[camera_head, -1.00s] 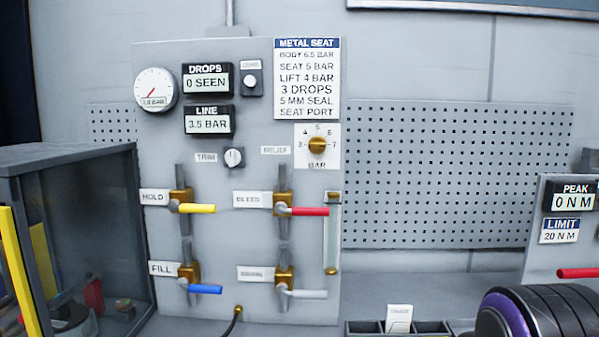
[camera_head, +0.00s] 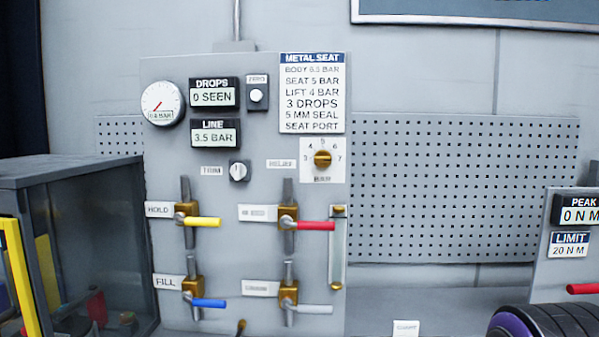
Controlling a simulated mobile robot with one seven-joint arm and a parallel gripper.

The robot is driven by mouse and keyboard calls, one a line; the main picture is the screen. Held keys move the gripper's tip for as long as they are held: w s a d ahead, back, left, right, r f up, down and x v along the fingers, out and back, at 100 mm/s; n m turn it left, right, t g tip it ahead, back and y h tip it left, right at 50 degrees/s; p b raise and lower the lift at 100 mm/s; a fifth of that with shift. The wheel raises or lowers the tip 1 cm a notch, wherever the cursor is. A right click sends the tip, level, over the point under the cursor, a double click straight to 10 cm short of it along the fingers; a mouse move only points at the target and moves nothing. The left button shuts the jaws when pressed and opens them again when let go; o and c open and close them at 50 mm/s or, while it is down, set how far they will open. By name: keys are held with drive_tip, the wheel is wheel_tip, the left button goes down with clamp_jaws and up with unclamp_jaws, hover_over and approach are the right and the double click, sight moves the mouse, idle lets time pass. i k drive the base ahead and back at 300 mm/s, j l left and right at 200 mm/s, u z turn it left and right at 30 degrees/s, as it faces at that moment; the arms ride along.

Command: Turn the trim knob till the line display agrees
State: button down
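The trim knob (camera_head: 239,171) is a small white round knob on a dark base, right of its TRIM label (camera_head: 212,170) on the grey panel. The line display (camera_head: 215,133) above it reads 3.5 BAR. The round white gauge (camera_head: 163,103) at the panel's upper left has a red needle; its small digital figure is blurred. The card (camera_head: 312,92) lists body 6.5 bar, seat 5 bar, lift 4 bar and 3 drops. My gripper is not in view, and nothing touches the knob.
The relief dial (camera_head: 322,158) sits right of the knob. Lever valves with yellow (camera_head: 204,222), red (camera_head: 315,226), blue (camera_head: 209,303) and grey (camera_head: 314,309) handles stick out below. A glass-sided cabinet (camera_head: 70,170) stands at left. The space before the panel looks clear.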

sight(238, 170)
drive_tip(key=k+j+u, duration=0.1)
drive_tip(key=j+u, duration=0.4)
drive_tip(key=j, duration=0.25)
drive_tip(key=k+l+u, duration=0.5)
drive_tip(key=l, duration=0.2)
drive_tip(key=i+l, duration=0.05)
